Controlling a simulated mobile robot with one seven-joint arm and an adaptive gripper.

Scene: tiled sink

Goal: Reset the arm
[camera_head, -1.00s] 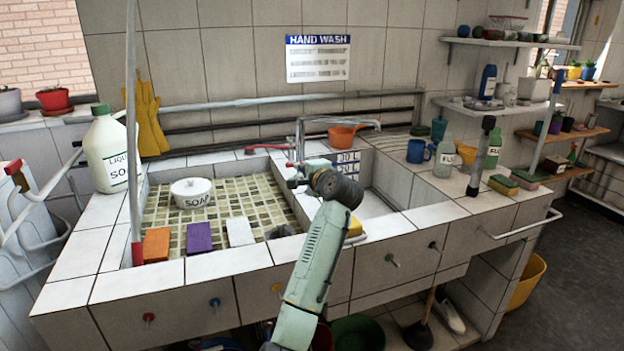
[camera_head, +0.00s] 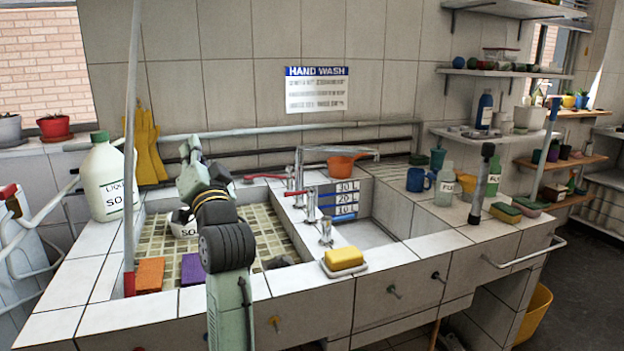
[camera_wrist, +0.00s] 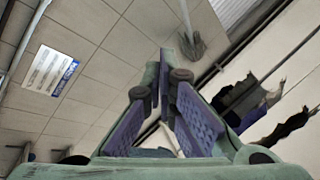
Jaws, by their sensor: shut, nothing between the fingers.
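My arm rises from the bottom of the head view and bends over the left sink basin. My gripper (camera_head: 190,150) is at its far end, above the soap bowl (camera_head: 183,224) and pointing up toward the wall. In the wrist view my gripper (camera_wrist: 164,75) shows two green fingers with purple pads that meet at the tips, shut with nothing between them. The wrist view is tilted and looks up at the tiled wall. My arm hides part of the soap bowl and basin.
A big liquid soap jug (camera_head: 106,178) and yellow gloves (camera_head: 148,145) are left of my gripper. Faucets (camera_head: 312,205) stand between the basins. A yellow sponge (camera_head: 343,258) lies on the front ledge. A thin upright pole (camera_head: 131,110) stands near the left.

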